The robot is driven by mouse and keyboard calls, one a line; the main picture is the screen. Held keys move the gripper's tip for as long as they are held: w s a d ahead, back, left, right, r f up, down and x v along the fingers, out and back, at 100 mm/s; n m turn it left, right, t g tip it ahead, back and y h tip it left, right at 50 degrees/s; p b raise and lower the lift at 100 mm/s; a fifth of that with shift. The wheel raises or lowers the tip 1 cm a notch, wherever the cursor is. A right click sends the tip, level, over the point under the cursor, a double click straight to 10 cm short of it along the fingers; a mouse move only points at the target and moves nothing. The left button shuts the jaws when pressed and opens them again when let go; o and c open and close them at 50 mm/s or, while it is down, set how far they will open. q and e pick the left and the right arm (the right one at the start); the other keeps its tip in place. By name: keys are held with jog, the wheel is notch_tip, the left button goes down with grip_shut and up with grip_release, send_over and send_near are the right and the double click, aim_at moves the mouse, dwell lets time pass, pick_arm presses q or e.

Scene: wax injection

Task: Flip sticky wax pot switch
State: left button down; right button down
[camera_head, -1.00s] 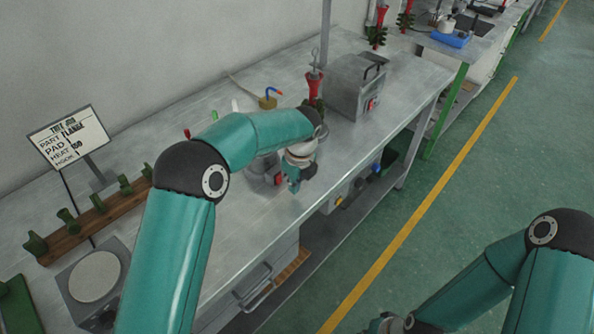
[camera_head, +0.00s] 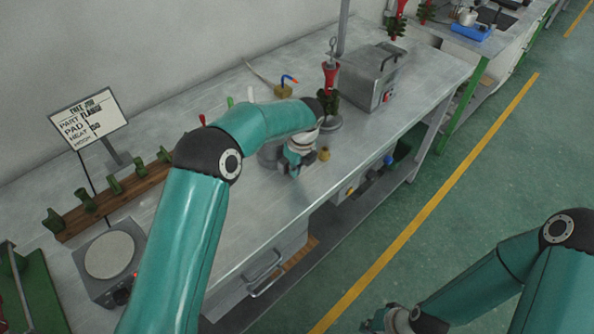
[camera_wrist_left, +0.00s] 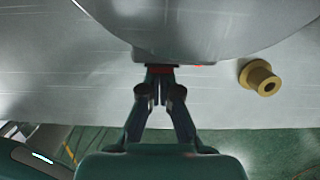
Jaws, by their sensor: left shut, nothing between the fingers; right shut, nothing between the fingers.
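The sticky wax pot appears to be the round grey metal body (camera_wrist_left: 205,22) filling the top of the left wrist view. A small red part, probably its switch (camera_wrist_left: 160,68), shows at its near edge. My left gripper (camera_wrist_left: 158,78) is shut and empty, its fingertips right at the red part; contact cannot be told. In the head view, my left gripper (camera_head: 294,168) is low over the bench, and the pot (camera_head: 268,154) is mostly hidden behind my left arm. My right gripper (camera_head: 372,326) is shut and empty at the bottom edge, away from the bench.
A yellow spool-shaped piece (camera_wrist_left: 262,80) lies right of my left gripper. A grey box machine (camera_head: 370,78) and a red-handled tool on a stand (camera_head: 330,78) are behind. A hot plate (camera_head: 109,255) and wooden rack (camera_head: 118,198) stand left. The bench front is clear.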

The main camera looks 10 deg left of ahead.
pick_arm(q)
jog(key=shift+r+p, duration=0.65)
jog(key=shift+r, duration=0.3)
pick_arm(e)
jog(key=shift+r, duration=0.75)
pick_arm(q)
jog(key=s+d, duration=0.1)
jog(key=d, duration=0.1)
jog(key=s+d, duration=0.1)
jog(key=shift+s+d+r, duration=0.1)
jog(key=shift+d+r, duration=0.1)
jog(key=shift+d, duration=0.15)
notch_tip(320, 180, up, 10)
jog(key=b, duration=0.1)
jog(key=shift+s+d+b, duration=0.3)
jog(key=shift+d+b, duration=0.05)
pick_arm(e)
jog(key=shift+s+f, duration=0.35)
jog(key=shift+f, duration=0.55)
pick_arm(q)
jog(key=shift+f, duration=0.1)
